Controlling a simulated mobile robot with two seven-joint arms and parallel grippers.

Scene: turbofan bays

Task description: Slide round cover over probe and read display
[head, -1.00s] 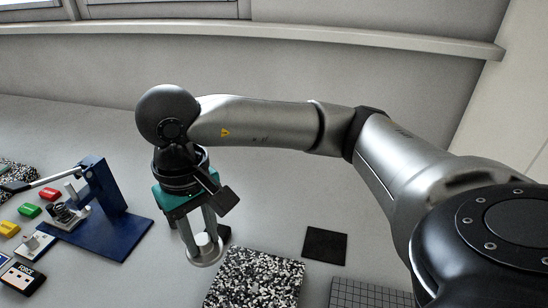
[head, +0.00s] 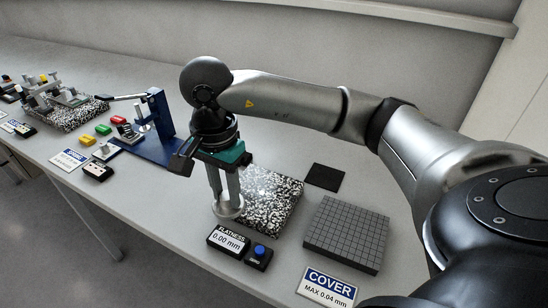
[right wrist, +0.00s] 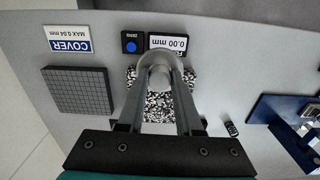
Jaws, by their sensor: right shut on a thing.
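My right gripper (head: 226,193) points down with its two long fingers shut on the round cover (head: 229,208), a silvery disc with a small knob. The cover is at the left front edge of the black-and-white speckled plate (head: 281,197). Whether it touches the plate is unclear. In the right wrist view the cover (right wrist: 155,57) sits between the fingertips, overlapping the plate's edge near the display. The display (head: 229,240) is labelled FLATNESS and reads 0.00 mm. I cannot make out a probe; it may be hidden by the cover. My left gripper is out of view.
A box with a blue button (head: 259,251) adjoins the display. A sign (head: 326,287) reads COVER, MAX 0.04 mm. A grey gridded block (head: 347,234) and a dark square pad (head: 325,177) lie to the right. A blue lever fixture (head: 158,125) stands to the left.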

